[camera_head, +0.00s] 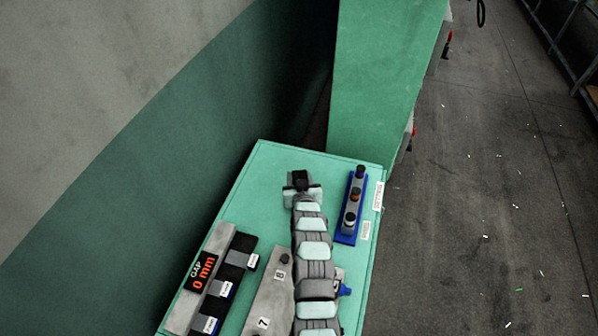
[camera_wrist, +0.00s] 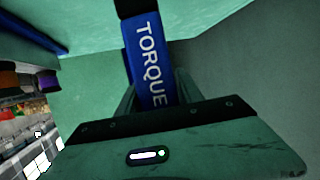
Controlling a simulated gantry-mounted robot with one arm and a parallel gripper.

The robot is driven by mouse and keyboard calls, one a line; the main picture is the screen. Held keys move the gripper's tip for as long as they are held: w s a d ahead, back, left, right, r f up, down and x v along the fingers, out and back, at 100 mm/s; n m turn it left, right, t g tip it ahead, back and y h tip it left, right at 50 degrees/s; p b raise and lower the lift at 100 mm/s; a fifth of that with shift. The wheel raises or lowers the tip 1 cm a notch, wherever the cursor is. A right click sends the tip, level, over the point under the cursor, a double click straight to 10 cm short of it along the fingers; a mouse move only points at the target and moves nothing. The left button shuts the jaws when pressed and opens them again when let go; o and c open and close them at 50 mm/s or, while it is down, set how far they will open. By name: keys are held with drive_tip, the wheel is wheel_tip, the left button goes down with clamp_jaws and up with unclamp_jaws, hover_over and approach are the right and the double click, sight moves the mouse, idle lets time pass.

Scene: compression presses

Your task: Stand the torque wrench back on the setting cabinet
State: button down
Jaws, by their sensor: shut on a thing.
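The torque wrench (camera_wrist: 150,60) has a blue body lettered TORQUE and a black part at the top of the wrist view. My gripper (camera_wrist: 157,92) is shut on it, with a finger on either side of the blue body. In the head view my arm reaches over the green setting cabinet (camera_head: 268,165), and its end is above the cabinet's far part. I cannot make out the wrench there; my arm hides it. The wrist view does not show clearly whether the wrench touches the cabinet top.
A blue rack (camera_head: 346,238) with several knobbed pieces stands on the right of the cabinet top. A GAP display (camera_head: 201,272) reading 0 mm and labelled dark blocks are at left. A numbered grey strip (camera_head: 262,305) lies beside my arm. A tall green column (camera_head: 380,80) rises behind.

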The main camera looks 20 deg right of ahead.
idle(0.3)
drive_tip(key=c, duration=0.8)
unclamp_jaws()
drive_tip(key=shift+o, duration=0.2)
drive_tip(key=shift+s+r, duration=0.25)
drive_tip(key=v, duration=1.1)
drive_tip(key=shift+s, duration=0.2)
drive_tip(key=shift+a, duration=0.1)
